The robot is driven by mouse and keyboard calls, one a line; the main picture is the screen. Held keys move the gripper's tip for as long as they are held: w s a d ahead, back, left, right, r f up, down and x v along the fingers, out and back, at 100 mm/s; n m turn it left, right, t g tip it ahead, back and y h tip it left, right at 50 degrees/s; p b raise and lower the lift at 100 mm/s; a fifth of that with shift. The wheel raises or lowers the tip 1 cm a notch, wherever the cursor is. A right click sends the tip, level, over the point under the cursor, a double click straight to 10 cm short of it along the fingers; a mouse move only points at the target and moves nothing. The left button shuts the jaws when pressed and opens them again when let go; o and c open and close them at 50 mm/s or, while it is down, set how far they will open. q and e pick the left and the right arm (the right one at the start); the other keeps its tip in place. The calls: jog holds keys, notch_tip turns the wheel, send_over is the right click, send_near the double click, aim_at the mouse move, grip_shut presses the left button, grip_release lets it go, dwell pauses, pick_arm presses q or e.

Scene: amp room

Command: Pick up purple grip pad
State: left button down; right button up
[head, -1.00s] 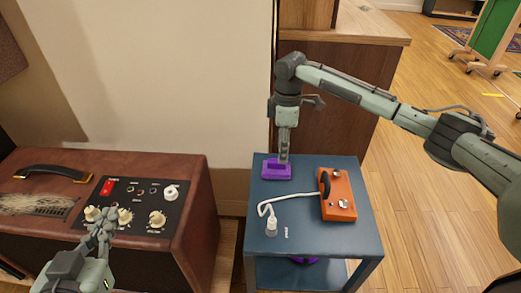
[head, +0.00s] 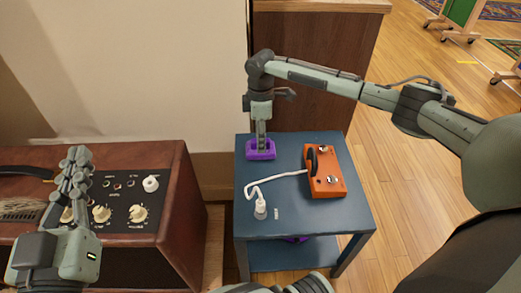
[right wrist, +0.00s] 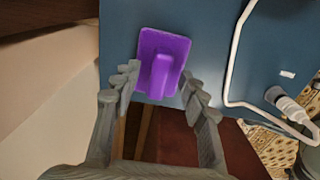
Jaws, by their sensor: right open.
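The purple grip pad (head: 250,155) lies on the far left part of the blue table top, partly hidden by my right gripper (head: 262,138). My right gripper points down over it. In the right wrist view the pad (right wrist: 150,42) shows a flat plate with a raised grip. My right gripper (right wrist: 160,82) is open there, with one finger on each side of the raised grip; contact cannot be told. My left gripper (head: 78,160) is over the brown amplifier at the left; its jaw opening is unclear.
The blue table (head: 310,222) also holds an orange pedal box (head: 328,183) and a white cable with a plug (head: 260,210). The brown amplifier (head: 172,215) stands left of the table. Wooden floor lies open to the right.

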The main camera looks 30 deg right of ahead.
pick_arm(q)
jog(key=shift+r, duration=0.1)
pick_arm(e)
grip_shut()
jog(key=shift+r, duration=0.1)
dwell(0.4)
